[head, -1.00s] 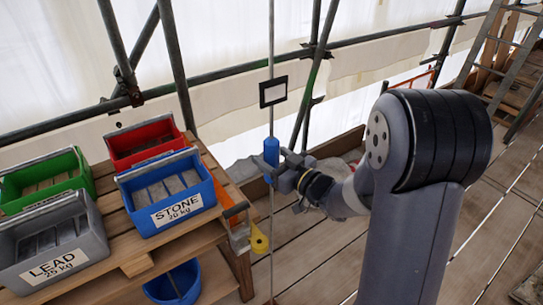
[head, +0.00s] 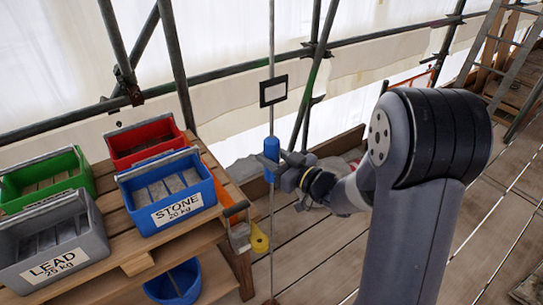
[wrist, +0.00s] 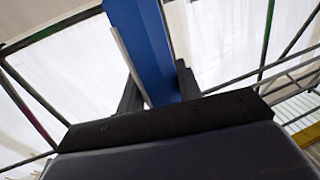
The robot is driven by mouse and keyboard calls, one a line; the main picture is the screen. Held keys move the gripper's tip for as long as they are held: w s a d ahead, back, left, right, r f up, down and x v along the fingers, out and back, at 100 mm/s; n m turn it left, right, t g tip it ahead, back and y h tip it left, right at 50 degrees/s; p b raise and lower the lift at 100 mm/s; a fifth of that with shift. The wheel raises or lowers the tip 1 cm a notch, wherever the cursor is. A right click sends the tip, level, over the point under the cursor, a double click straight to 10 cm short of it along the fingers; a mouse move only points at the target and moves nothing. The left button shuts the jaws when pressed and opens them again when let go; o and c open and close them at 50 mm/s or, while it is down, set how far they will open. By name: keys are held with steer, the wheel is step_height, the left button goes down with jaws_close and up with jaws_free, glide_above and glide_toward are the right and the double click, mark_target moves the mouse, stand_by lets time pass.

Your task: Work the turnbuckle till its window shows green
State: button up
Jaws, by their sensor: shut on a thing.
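The turnbuckle (head: 271,149) is a blue sleeve on a thin vertical grey rod (head: 271,210), right of the bins. A black-framed window (head: 273,91) with a pale, whitish inside hangs on the rod above it; I see no green there. My gripper (head: 272,163) is shut on the turnbuckle, reaching it from the right. In the wrist view the blue turnbuckle (wrist: 143,45) rises between the two dark fingers, a pale strip along its left side. The fingers partly hide its lower part.
A wooden bench (head: 130,262) at left holds red, green, blue STONE and grey LEAD bins. A blue bucket (head: 175,282) stands below. A yellow item (head: 259,242) hangs by the bench. Scaffold tubes (head: 230,71) cross behind. Planks at right are mostly clear.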

steer(key=n+g+y, duration=0.2)
steer(key=n+g, duration=0.1)
steer(key=g, duration=0.1)
steer(key=n+g+y+p, duration=0.1)
steer(key=n+g+y, duration=0.1)
steer(key=n+g, duration=0.1)
steer(key=shift+w+g, duration=0.1)
steer(key=shift+g, duration=0.8)
steer(key=n+g, duration=0.4)
steer(key=g, duration=0.1)
steer(key=shift+g, duration=0.4)
steer(key=shift+n+g+h, duration=0.4)
steer(key=shift+n+g, duration=1.1)
steer(key=shift+g, duration=1)
steer(key=o, duration=1)
steer(key=shift+c, duration=0.2)
